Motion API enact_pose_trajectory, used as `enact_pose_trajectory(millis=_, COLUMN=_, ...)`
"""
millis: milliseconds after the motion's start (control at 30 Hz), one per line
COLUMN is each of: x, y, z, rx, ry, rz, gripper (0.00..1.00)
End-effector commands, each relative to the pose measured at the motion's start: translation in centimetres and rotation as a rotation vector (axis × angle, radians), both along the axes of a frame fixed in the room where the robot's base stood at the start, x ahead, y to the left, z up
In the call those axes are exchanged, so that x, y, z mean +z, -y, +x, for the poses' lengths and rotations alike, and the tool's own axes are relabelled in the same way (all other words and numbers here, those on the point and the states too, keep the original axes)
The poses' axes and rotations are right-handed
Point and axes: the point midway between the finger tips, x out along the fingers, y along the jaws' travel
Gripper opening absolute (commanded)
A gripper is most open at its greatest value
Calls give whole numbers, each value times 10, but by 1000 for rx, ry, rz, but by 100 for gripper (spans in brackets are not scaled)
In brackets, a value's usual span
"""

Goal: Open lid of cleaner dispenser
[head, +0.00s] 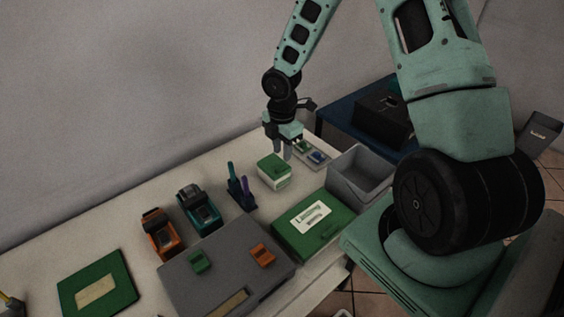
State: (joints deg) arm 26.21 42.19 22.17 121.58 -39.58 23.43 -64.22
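A small box with a green top and white sides (274,172) stands on the white table, and I take it to be the cleaner dispenser. Its green top is on, and no opening shows. My gripper (282,152) points down just above and behind the box's top edge. Its two fingers look apart, with nothing visible between them. I cannot tell whether a fingertip touches the box.
A blue and a purple upright item in a dark holder (241,190) stand left of the box. A grey open bin (358,174) is right. A green case (314,224) and a grey case (226,268) lie in front. A small tray (313,155) is behind right.

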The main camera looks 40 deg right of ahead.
Motion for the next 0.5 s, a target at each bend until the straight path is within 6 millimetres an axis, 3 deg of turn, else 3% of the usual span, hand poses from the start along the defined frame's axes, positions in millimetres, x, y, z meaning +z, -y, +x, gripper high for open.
enact_pose_trajectory(millis=200, x=-36, y=-1, z=0, rx=1, ry=-1, rz=1, gripper=30)
enact_pose_trajectory(millis=500, x=-53, y=0, z=0, rx=0, ry=0, rz=0, gripper=30)
